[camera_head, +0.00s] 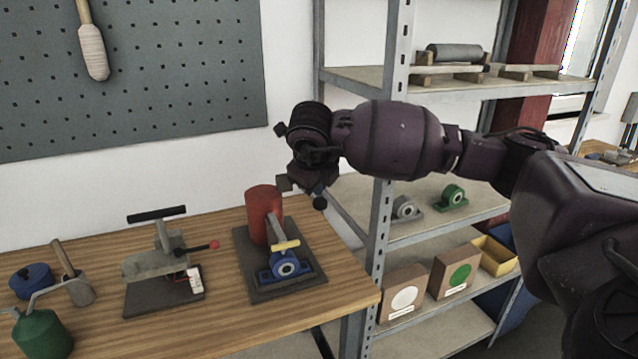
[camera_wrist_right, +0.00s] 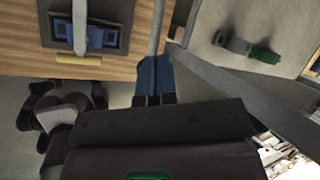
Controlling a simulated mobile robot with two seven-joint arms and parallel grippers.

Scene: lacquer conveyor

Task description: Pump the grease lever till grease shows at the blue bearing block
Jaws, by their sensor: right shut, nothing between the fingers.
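The grease lever (camera_head: 276,229) is a grey bar with a yellow grip (camera_head: 286,245), in front of a red cylinder (camera_head: 262,212) on a dark base plate. The blue bearing block (camera_head: 285,266) sits at the front of that plate, partly behind the grip. I cannot make out any grease on it. In the right wrist view the yellow grip (camera_wrist_right: 78,59) and blue block (camera_wrist_right: 101,37) show at the upper left. My right gripper (camera_head: 305,188) is above and right of the lever, apart from it. Its fingers (camera_wrist_right: 153,82) are together and empty. My left gripper is out of view.
A grey clamp fixture with a red-knobbed lever (camera_head: 160,262) stands left of the pump. A green oil can (camera_head: 42,335) and blue tin (camera_head: 32,280) are farther left. A metal shelf post (camera_head: 384,200) stands close to my right arm. The wooden table's front is clear.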

